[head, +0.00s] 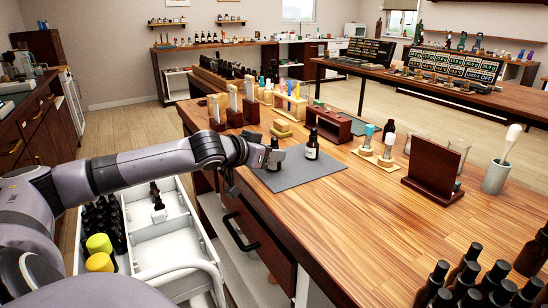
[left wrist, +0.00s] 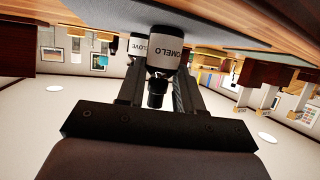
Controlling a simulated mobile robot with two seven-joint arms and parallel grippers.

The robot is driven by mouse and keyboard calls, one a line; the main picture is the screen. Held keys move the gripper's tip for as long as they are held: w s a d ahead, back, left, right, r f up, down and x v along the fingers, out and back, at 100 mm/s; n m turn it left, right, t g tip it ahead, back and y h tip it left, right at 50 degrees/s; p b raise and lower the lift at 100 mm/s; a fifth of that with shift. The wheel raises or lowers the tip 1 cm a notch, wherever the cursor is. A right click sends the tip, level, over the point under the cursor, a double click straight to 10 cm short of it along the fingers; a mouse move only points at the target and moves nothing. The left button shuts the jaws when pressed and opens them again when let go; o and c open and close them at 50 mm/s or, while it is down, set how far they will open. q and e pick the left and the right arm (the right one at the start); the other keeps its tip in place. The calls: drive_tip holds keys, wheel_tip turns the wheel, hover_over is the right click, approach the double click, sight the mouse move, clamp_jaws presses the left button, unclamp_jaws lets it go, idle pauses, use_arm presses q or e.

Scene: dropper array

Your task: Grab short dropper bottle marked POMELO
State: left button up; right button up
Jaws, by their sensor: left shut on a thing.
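A dark dropper bottle with a white label reading "OMELO" (left wrist: 167,50), its first letter out of sight, is between the fingers of my left gripper (left wrist: 155,92). The left wrist view is upside down. In the head view my left gripper (head: 269,157) is shut on this POMELO bottle (head: 274,146) at the grey mat (head: 305,174). The bottle is upright; I cannot tell whether its base touches the mat. A second dark bottle, whose label shows "LOVE" (left wrist: 137,45), stands beyond it; in the head view a dark bottle (head: 312,146) stands on the mat to the right.
A wooden stand (head: 432,172) and a grey cup with a pestle (head: 495,177) are on the right of the table. Several dark bottles (head: 470,285) crowd the near right corner. A white cart (head: 165,245) with bottles is below my left arm. The table's middle is clear.

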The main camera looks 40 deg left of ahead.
use_arm(q)
wheel_tip(320, 180, up, 20)
drive_tip(key=p, duration=0.4)
drive_tip(key=shift+p, duration=0.4)
use_arm(e)
wheel_tip(320, 180, up, 5)
drive_tip(key=shift+f, duration=0.1)
